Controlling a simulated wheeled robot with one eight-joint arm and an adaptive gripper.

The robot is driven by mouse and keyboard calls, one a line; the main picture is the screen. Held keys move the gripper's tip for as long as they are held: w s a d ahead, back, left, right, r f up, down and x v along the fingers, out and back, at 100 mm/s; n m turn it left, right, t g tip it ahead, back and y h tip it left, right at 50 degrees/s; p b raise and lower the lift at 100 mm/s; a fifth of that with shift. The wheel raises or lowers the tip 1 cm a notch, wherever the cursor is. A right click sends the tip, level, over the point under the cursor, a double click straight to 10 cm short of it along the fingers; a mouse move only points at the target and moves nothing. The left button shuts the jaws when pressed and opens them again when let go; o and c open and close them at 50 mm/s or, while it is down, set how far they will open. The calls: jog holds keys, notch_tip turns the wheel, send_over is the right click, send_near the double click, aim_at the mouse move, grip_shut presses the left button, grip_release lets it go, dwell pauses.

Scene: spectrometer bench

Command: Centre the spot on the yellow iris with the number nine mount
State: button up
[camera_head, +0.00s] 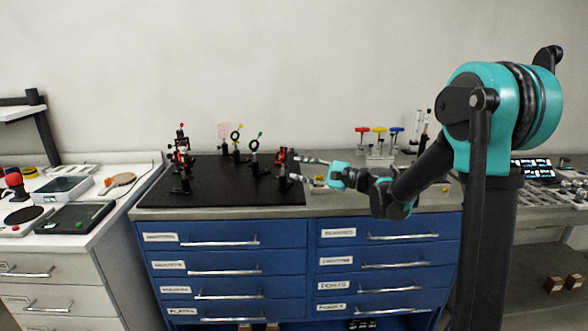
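My gripper (297,169) is at the right edge of the black breadboard (225,197), pointing left. Its two fingers are spread, one above the other. Their tips are close to a black mount with red parts (283,157); I cannot tell whether they touch it. A ring-shaped iris with a yellowish tip (236,135) stands at the back of the board. A second iris with a green tip (253,145) stands nearer. More dark mounts with red parts (182,157) stand at the left. No mount number is readable, and no light spot can be made out.
A pale card (224,131) stands behind the irises. Red, yellow and blue T-handled tools (379,130) stand in a rack right of the board. Blue drawers (225,262) are below. A side bench at left holds a tray (64,190). The board's front middle is clear.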

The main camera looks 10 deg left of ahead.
jog(key=s+d, duration=0.1)
jog(key=d, duration=0.8)
jog(key=shift+s, duration=0.4)
jog(key=s+d+f+n+h, duration=0.5)
jog(key=s+d+f+h, duration=0.3)
jog(key=s+d+f, duration=0.3)
jog(key=s+d+f+n+h, duration=0.4)
jog(key=s+d+f+h, duration=0.5)
jog(key=d, duration=0.7)
jog(key=s+f, duration=0.3)
jog(key=shift+d+f+n+t+h, duration=0.3)
jog(key=shift+f+n+t, duration=0.05)
jog(key=shift+n+t, duration=0.05)
